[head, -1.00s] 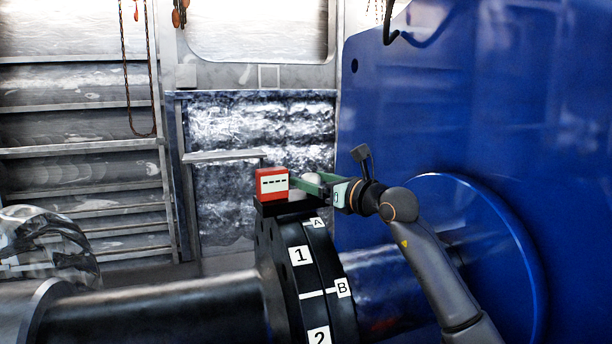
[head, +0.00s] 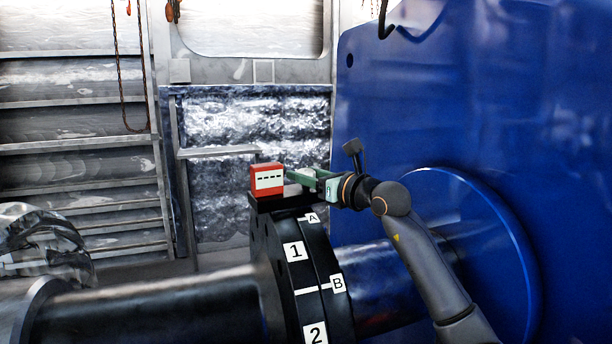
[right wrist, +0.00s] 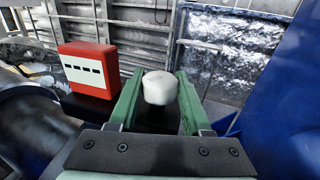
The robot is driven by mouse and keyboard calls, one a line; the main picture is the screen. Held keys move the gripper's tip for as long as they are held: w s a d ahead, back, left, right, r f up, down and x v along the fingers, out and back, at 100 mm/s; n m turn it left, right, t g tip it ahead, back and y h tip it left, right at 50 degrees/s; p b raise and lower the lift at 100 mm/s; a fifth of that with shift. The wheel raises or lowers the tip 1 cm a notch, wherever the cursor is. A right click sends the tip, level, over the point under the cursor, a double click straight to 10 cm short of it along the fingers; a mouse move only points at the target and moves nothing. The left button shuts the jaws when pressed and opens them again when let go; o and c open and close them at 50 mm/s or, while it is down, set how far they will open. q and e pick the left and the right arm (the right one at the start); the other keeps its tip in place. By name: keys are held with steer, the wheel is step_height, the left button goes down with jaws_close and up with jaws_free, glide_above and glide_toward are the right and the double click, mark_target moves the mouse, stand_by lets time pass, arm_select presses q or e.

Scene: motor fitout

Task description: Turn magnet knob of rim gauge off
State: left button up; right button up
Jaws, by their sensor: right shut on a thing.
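The rim gauge is a red box (head: 267,180) with a white face showing black dashes, on a black base on top of the dark flange (head: 293,262). The gauge also shows in the right wrist view (right wrist: 88,68). Its magnet knob (right wrist: 160,88) is a white, rounded knob to the right of the red box. My right gripper (right wrist: 159,92) has green fingers on both sides of the knob and is shut on it. In the head view the right gripper (head: 302,180) reaches in from the right, just beside the red box. My left gripper is not in view.
The coupling flanges carry labels 1, 2, A and B. A dark shaft (head: 150,308) runs left from them. A large blue housing (head: 490,120) stands close on the right, behind my right arm. A chain (head: 120,70) hangs at the upper left. The space above the gauge is clear.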

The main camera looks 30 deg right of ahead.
jaws_close()
steer(key=shift+n+y, duration=0.4)
steer(key=shift+y, duration=0.2)
steer(key=shift+d+n+g+y, duration=0.1)
steer(key=shift+n+g+y, duration=0.7)
steer(key=shift+n+y, duration=1.1)
steer(key=shift+n+g+y+p, duration=0.6)
steer(key=shift+g+y, duration=0.1)
steer(key=shift+y, duration=0.9)
steer(key=shift+g, duration=0.3)
steer(key=shift+n+y, duration=0.4)
steer(key=shift+f, duration=0.1)
